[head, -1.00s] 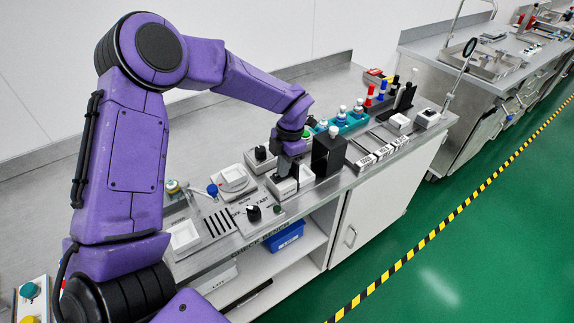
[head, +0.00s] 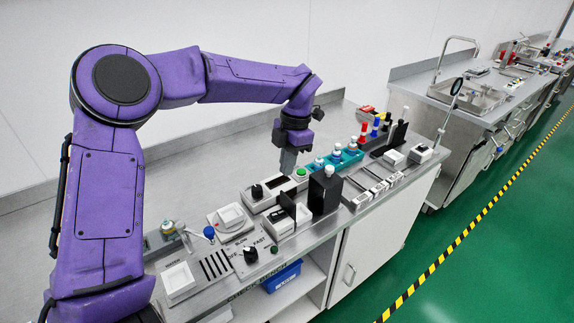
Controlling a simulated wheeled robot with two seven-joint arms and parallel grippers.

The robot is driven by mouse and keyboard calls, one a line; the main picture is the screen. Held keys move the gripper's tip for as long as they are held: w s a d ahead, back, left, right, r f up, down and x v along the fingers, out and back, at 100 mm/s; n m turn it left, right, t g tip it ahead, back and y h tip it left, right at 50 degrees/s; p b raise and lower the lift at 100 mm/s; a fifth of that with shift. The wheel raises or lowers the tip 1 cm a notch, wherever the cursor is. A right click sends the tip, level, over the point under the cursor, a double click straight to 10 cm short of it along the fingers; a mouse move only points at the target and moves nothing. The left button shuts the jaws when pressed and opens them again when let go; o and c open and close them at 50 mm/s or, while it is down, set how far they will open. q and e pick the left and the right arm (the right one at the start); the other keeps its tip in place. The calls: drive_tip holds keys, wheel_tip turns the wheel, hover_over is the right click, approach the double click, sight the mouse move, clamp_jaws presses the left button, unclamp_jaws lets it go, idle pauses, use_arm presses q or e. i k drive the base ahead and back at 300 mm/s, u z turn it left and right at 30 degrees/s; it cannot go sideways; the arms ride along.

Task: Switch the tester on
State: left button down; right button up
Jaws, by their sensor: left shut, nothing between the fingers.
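No label that I can read names the tester. A white box (head: 268,202) on the bench carries a black knob (head: 257,191), a dark window (head: 279,184) and a green button (head: 301,172). My left gripper (head: 287,170) points down over the back of this box, just left of the green button. Its fingers are shut and empty. I cannot tell whether the fingertips touch the box. A second white unit (head: 279,225) with a dark face and a black upright plate stands in front of it. My right gripper is out of view.
A panel with a SLOW/OFF/FAST knob (head: 250,253) and a small green button (head: 273,249) lies at the front. A black holder (head: 324,195) with a white-capped vial and a teal rack (head: 340,158) stand to the right. The bench behind is clear.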

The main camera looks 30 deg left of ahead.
sight(275, 214)
drive_tip(key=k, duration=1.5)
